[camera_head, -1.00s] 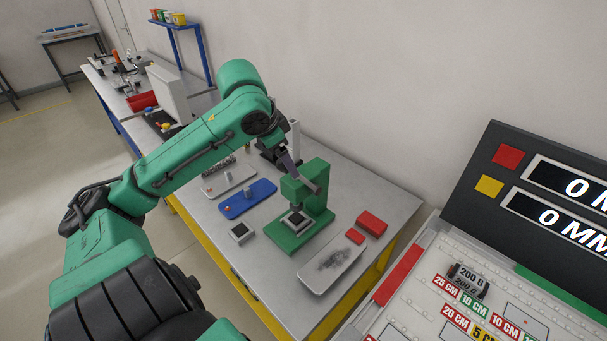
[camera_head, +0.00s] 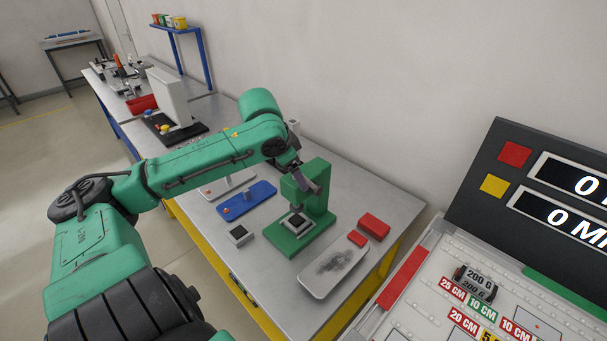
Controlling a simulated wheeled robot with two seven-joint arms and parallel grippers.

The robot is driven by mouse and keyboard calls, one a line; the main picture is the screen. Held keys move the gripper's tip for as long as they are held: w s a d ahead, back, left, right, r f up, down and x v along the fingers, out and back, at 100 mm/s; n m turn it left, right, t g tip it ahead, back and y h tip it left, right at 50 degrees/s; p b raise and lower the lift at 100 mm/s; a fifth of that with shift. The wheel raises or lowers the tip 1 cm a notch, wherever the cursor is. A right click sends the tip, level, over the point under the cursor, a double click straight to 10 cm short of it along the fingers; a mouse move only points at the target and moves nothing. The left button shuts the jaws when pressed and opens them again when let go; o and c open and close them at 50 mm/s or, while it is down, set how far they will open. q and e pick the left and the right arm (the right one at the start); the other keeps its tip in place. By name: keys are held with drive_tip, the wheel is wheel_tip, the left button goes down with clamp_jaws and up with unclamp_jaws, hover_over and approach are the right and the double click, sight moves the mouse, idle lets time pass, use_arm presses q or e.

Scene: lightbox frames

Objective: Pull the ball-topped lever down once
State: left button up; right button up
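A green press (camera_head: 319,196) stands on the grey table, with a small dark-topped block (camera_head: 297,222) on its base. My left arm reaches in from the left, and its gripper (camera_head: 306,182) is at the upper front of the press. The fingers are small and overlap the press head, so I cannot tell whether they are open or shut. No ball-topped lever can be made out; the gripper and wrist cover part of the press head. My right gripper is not in view.
A blue plate (camera_head: 247,200) and a small square block (camera_head: 239,235) lie left of the press. A pale tray (camera_head: 334,267) with a dark smudge and red blocks (camera_head: 374,225) lie right of it. A sloped console (camera_head: 545,200) stands at the right.

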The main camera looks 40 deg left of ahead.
use_arm(q)
clamp_jaws()
drive_tip(key=shift+s+a+f+b, duration=0.15)
drive_tip(key=shift+s+f+b, duration=1.45)
drive_tip(key=shift+s+f, duration=0.2)
drive_tip(key=shift+s+a+f+b, duration=0.1)
drive_tip(key=shift+s+f+b, duration=0.6)
drive_tip(key=shift+f, duration=0.3)
drive_tip(key=shift+s+f+b, duration=0.5)
drive_tip(key=shift+s+f, duration=0.25)
drive_tip(key=shift+f, duration=0.25)
drive_tip(key=shift+s+a+f+b, duration=0.1)
drive_tip(key=shift+s+f+b, duration=0.25)
drive_tip(key=shift+f, duration=0.4)
drive_tip(key=shift+s+d+f+b, duration=0.1)
drive_tip(key=shift+s+f+b, duration=0.1)
drive_tip(key=shift+f+b, duration=0.4)
drive_tip(key=shift+s+a+f+b, duration=0.15)
drive_tip(key=shift+s+f, duration=0.15)
drive_tip(key=shift+f, duration=0.6)
